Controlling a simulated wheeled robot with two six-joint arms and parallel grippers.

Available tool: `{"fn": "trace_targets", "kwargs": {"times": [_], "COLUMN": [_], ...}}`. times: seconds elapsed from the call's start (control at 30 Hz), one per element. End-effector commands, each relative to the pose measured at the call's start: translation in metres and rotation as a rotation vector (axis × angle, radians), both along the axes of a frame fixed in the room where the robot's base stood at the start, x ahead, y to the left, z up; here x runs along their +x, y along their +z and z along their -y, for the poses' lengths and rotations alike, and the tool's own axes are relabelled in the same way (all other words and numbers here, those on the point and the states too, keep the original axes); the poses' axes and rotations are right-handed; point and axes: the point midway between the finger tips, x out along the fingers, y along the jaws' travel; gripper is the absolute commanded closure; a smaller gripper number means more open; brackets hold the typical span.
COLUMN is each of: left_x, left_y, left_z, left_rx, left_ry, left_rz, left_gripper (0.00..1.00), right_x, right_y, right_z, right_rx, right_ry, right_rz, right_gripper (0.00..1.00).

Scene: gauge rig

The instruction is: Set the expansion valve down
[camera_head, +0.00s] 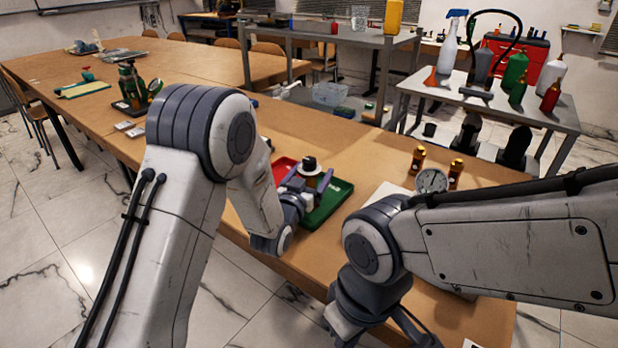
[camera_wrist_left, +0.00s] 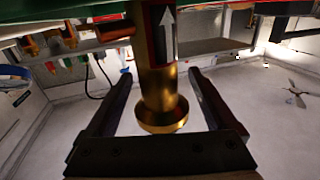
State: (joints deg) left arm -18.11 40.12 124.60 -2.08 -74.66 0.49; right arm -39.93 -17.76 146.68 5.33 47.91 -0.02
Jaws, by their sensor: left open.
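The expansion valve (camera_head: 310,163), with a dark top and a pale ring, stands upright at the red and green trays in the head view. In the left wrist view its brass body (camera_wrist_left: 158,90) has a round flange and a label with a white arrow. My left gripper (camera_head: 308,183) is open, with one finger on each side of the valve. Gaps show between the brass and both fingers in the wrist view. The valve's base is hidden in the head view. My right arm reaches in from the right; its fingers are out of sight.
The green tray (camera_head: 333,203) and red tray (camera_head: 281,166) lie on the wooden table. To the right are two brass fittings (camera_head: 418,157) (camera_head: 455,171) and a round gauge (camera_head: 432,181), close to my right arm. A grey bench (camera_head: 480,99) with bottles stands behind.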

Motion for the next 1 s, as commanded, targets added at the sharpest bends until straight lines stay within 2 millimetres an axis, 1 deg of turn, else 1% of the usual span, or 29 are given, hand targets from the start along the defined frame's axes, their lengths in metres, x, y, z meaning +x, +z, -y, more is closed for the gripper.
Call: {"fn": "trace_targets", "kwargs": {"times": [0.07, 0.1, 0.17, 0.27, 0.47, 0.5, 0.53, 0.7, 0.9, 1.0], "left_x": [0.000, -0.006, -0.015, -0.035, -0.083, -0.089, -0.087, -0.094, -0.104, -0.108], "left_y": [0.006, 0.002, 0.002, 0.002, 0.001, 0.005, 0.009, 0.008, 0.007, 0.006], "left_z": [0.000, -0.002, -0.006, -0.013, -0.031, -0.033, -0.032, -0.034, -0.038, -0.040], "left_rx": [0.000, 0.001, 0.001, 0.001, 0.001, 0.001, 0.002, 0.003, 0.002, 0.001], "left_ry": [0.000, 0.000, 0.000, 0.001, 0.001, 0.001, 0.000, -0.001, -0.001, 0.000], "left_rz": [0.000, -0.002, -0.003, -0.003, -0.003, -0.004, -0.006, -0.006, -0.005, -0.004], "left_gripper": [0.10, 0.10, 0.10, 0.10, 0.10, 0.10, 0.10, 0.10, 0.10, 0.10], "right_x": [0.000, 0.000, 0.000, 0.000, 0.000, 0.000, 0.000, 0.000, 0.000, 0.000], "right_y": [0.006, 0.003, 0.002, 0.000, -0.004, 0.003, 0.014, 0.044, 0.071, 0.080], "right_z": [0.000, 0.000, 0.000, 0.000, 0.000, 0.000, 0.000, 0.000, 0.000, 0.000], "right_rx": [0.000, 0.000, 0.000, 0.000, 0.000, -0.001, -0.001, 0.001, 0.000, 0.000], "right_ry": [0.000, 0.000, 0.000, 0.000, 0.000, 0.000, 0.000, 0.000, 0.000, 0.000], "right_rz": [0.000, 0.000, 0.000, 0.000, 0.000, -0.001, -0.002, 0.001, 0.000, 0.000], "right_gripper": [1.00, 1.00, 1.00, 1.00, 1.00, 1.00, 1.00, 1.00, 1.00, 1.00]}}
